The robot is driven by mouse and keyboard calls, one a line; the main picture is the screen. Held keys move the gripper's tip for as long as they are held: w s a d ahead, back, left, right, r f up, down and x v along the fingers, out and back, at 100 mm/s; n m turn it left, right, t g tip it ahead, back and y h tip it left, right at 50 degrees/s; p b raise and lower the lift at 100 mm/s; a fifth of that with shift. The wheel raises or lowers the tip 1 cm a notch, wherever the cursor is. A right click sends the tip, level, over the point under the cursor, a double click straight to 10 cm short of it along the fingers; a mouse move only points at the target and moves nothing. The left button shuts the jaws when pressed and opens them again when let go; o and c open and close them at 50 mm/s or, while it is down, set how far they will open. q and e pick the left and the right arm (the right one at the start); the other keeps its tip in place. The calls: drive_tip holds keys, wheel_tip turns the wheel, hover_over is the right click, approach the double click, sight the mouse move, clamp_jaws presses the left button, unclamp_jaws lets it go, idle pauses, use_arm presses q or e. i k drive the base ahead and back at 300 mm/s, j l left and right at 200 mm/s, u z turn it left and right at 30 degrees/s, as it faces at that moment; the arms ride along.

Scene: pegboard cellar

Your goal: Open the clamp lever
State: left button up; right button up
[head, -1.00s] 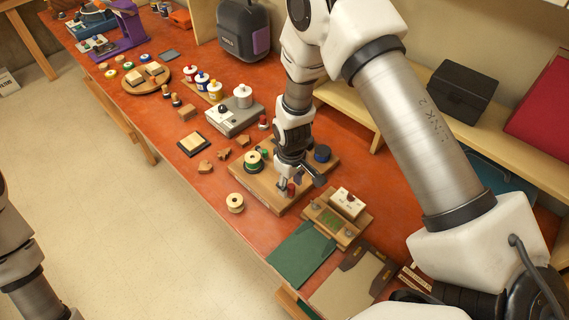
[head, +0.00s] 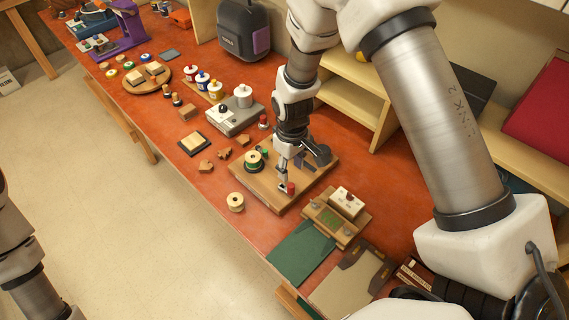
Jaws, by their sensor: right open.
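A wooden board (head: 265,190) lies on the orange workbench with a green-and-cream spool (head: 253,161) on its left part. A small red piece (head: 291,188), which looks like the tip of the clamp lever, shows near the board's front right. My right gripper (head: 286,184) points down over the board, right beside the red piece. It is open, and I cannot tell whether a finger touches the piece. The rest of the clamp is hidden behind the gripper. My left arm shows at the left edge, away from the bench, and its gripper is out of frame.
A small wooden fixture with a white block (head: 346,202) stands close to the board's right. A wooden shelf (head: 352,100) stands behind my arm.

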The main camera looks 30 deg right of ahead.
sight(264, 152)
drive_tip(key=k+j, duration=0.65)
drive_tip(key=k, duration=0.25)
